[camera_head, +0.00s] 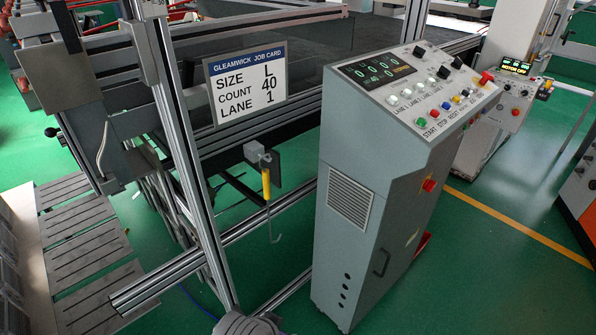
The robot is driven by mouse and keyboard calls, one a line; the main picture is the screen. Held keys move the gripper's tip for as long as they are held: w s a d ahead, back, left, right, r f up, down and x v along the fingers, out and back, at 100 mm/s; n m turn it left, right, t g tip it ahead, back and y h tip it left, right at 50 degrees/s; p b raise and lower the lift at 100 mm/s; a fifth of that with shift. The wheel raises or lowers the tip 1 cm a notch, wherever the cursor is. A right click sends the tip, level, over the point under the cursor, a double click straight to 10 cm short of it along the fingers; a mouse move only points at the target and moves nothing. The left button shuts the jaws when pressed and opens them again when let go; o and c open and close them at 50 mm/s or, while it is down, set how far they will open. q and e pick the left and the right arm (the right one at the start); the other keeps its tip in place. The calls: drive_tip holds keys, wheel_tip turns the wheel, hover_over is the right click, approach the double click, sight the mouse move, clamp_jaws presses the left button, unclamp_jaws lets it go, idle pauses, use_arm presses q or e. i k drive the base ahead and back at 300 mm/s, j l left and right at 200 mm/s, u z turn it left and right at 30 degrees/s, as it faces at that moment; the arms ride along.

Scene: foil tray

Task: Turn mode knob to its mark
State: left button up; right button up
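A grey control console (345,140) stands right of centre with a sloped panel on top. Three black knobs sit along the panel's upper right: one at the back (419,50), one at the right (457,62) and one lower (443,72). Their labels and marks are too small to read, so I cannot tell which is the mode knob or where it points. The panel display (376,70) shows green digits, zeros in its upper row. Coloured buttons, including a green one (421,121), line the front edge. Neither gripper shows in the view.
A job card (247,84) reads size L, count 40, lane 1. It hangs on an aluminium frame (175,110) left of the console. A yellow-handled hook (267,185) hangs below. A second console (500,110) stands behind right. Green floor (480,270) is clear at lower right.

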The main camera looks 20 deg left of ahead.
sight(457, 63)
drive_tip(key=i+l+u, duration=0.5)
drive_tip(key=l, duration=0.2)
drive_tip(key=l+u, duration=0.25)
drive_tip(key=l, duration=0.15)
drive_tip(key=u, duration=0.35)
drive_tip(key=l+u, duration=0.55)
drive_tip(key=u, duration=0.2)
drive_tip(key=l+u, duration=0.4)
drive_tip(key=k+l+u, duration=0.2)
drive_tip(key=l, duration=0.25)
drive_tip(key=k+l+u, duration=0.2)
drive_tip(key=l, duration=0.2)
